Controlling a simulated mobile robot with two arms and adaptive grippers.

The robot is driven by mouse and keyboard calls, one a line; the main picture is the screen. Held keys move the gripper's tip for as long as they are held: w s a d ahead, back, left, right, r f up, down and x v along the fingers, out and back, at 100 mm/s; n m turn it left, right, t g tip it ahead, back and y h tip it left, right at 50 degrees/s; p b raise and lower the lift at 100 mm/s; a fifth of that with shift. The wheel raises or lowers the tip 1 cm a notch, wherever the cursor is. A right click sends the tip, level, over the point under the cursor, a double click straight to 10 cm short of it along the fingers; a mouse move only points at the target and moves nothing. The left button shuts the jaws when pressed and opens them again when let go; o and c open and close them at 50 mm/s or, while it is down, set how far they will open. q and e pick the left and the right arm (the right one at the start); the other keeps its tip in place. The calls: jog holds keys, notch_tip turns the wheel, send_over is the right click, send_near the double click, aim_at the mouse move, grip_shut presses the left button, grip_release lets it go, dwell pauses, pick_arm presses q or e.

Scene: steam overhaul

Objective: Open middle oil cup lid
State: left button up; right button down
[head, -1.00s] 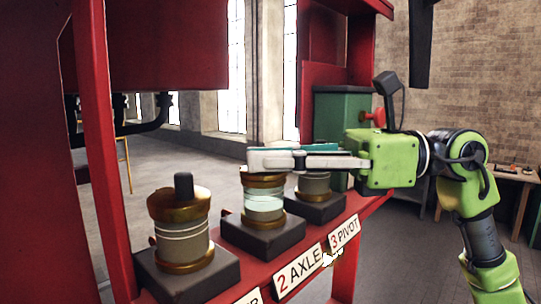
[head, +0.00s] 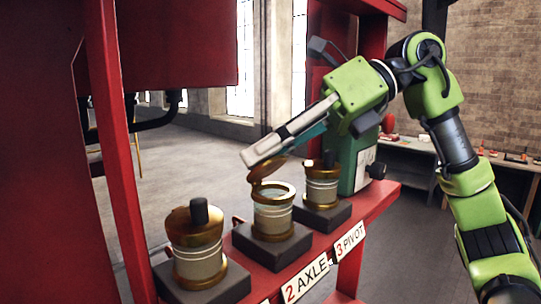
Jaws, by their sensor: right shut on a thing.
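The middle oil cup (head: 273,217) stands on a dark block behind the "2 AXLE" label. Its brass lid (head: 267,172) is tilted up off the rim, raised at the back left, and the bright ring of the open mouth shows below it. My right gripper (head: 262,150) comes in from the upper right, angled down to the left, with its fingertips at the lid. It is shut on the lid; the exact contact is partly hidden by the fingers. My left gripper is not in view.
The left oil cup (head: 197,255) and the right oil cup (head: 321,187) stand on dark blocks, lids closed with dark knobs. A green box (head: 357,165) stands behind the right cup. A red post (head: 112,150) rises at left. The shelf carries "2 AXLE" (head: 305,278) and "3 PIVOT" (head: 350,240) labels.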

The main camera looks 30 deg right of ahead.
jog(key=g, duration=0.1)
jog(key=w+m+g+h, duration=0.1)
jog(key=shift+w+a+r+m+g+h, duration=0.25)
jog(key=shift+w+a+m+g+h, duration=0.05)
jog(key=shift+a+g, duration=0.1)
jog(key=shift+w+a+f+m+g+h, duration=0.15)
jog(key=shift+w+m+g+h, duration=0.25)
jog(key=shift+g, duration=0.3)
jog(key=shift+w+f+m+g+h, duration=0.1)
jog(key=shift+w+m+g+h, duration=0.1)
jog(key=shift+w+m+g, duration=0.4)
jog(key=shift+s+f, duration=0.1)
jog(key=c, duration=2.1)
grip_release()
jog(key=shift+s, duration=0.1)
